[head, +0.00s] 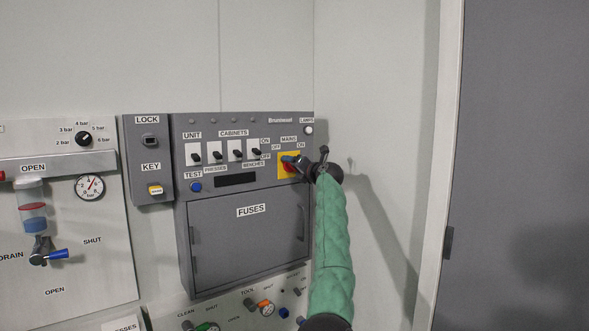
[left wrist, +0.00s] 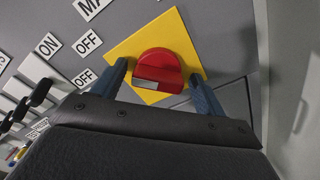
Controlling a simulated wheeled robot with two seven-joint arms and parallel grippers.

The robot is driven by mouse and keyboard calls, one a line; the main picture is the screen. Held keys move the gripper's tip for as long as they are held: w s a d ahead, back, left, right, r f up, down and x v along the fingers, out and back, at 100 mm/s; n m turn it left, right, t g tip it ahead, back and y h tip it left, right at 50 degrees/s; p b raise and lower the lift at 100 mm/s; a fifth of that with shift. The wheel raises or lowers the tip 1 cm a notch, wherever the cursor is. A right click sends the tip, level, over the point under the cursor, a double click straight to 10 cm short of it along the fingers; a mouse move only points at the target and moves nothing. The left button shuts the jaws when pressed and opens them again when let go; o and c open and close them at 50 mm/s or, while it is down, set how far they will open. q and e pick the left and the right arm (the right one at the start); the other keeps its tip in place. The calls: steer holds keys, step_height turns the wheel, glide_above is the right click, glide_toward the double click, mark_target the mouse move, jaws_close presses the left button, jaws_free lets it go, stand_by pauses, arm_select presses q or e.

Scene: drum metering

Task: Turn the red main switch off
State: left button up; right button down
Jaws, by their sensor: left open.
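The red main switch (left wrist: 165,66) is a round red knob with a pale mark on a yellow square plate (left wrist: 123,47). In the head view the yellow plate (head: 283,157) is at the right of the grey switch panel, under the MAINS label, and the red knob (head: 288,167) is partly hidden by my gripper. My left gripper (head: 291,160) is at the plate. In the left wrist view its open blue fingers (left wrist: 159,72) stand on either side of the knob. I cannot tell whether they touch it, or which way it is set. My right gripper is not in view.
Several black cabinet toggles (head: 238,153) sit left of the switch, with a blue test button (head: 196,187) below them. The fuse door (head: 247,245) is below. A lock box (head: 152,140) is further left. A bare wall (head: 375,90) is close on the right.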

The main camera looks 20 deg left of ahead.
arm_select(q)
steer(key=b+v, duration=0.1)
steer(key=v, duration=0.6)
steer(key=shift+s+d+b, duration=0.25)
steer(key=shift+d+b, duration=0.05)
steer(key=shift+b, duration=0.05)
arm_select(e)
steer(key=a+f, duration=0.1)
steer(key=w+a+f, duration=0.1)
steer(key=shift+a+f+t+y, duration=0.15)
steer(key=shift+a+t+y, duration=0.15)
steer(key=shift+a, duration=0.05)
arm_select(q)
steer(key=shift+w, duration=0.1)
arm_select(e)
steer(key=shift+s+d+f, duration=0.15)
